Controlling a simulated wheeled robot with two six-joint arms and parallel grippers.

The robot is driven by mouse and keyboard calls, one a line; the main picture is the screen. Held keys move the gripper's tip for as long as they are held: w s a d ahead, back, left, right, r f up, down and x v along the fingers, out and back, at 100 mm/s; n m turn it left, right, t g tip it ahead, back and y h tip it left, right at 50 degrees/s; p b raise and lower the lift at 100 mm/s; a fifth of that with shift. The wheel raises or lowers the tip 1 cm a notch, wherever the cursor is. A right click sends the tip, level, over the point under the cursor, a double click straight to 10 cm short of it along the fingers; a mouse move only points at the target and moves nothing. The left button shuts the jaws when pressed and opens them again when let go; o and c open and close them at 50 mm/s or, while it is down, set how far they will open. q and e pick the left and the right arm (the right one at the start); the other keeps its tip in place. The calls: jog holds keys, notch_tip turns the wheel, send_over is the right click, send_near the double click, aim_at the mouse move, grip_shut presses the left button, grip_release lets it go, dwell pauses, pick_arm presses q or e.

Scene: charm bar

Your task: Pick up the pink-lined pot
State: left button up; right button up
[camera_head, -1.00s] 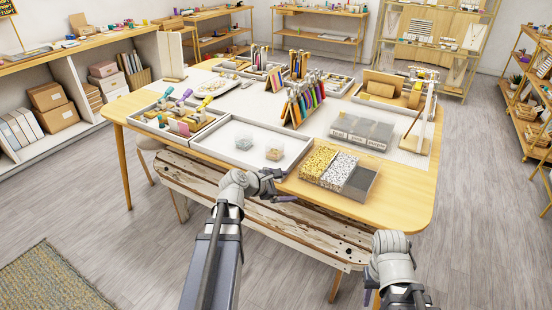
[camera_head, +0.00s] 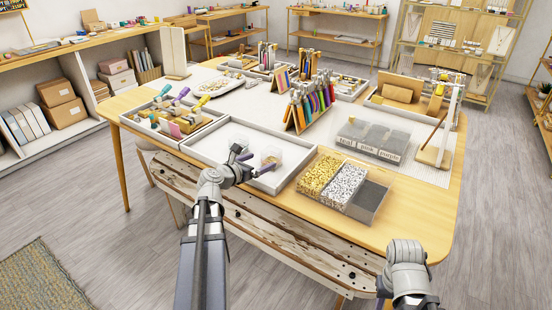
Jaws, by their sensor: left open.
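Two small clear pots stand in the white tray on the table: one at the back (camera_head: 241,141) and one nearer and to the right (camera_head: 272,154). The nearer one has a warm tint inside; I cannot tell for sure which lining is pink. My left gripper (camera_head: 250,162) is open and empty over the tray's front part, its dark fingers spread. One finger is in front of the back pot, the other just in front of the nearer pot. I cannot tell whether either touches. My right arm's wrist shows at the lower right; its gripper (camera_head: 383,288) is mostly hidden.
A box of gold, white and dark beads (camera_head: 344,184) stands right of the tray. Behind it is a clear lidded case (camera_head: 375,138).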

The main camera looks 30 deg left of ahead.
aim_at(267, 158)
pick_arm(q)
jog(key=shift+b+x, duration=0.4)
jog(key=shift+x, duration=0.85)
jog(key=shift+w, duration=0.35)
jog(key=b+x, duration=0.1)
jog(key=x, duration=0.3)
jog(key=shift+w, duration=0.4)
jog(key=shift+d+r, duration=0.1)
jog(key=c, duration=1.3)
notch_tip(267, 158, up, 10)
jog(key=p, duration=1)
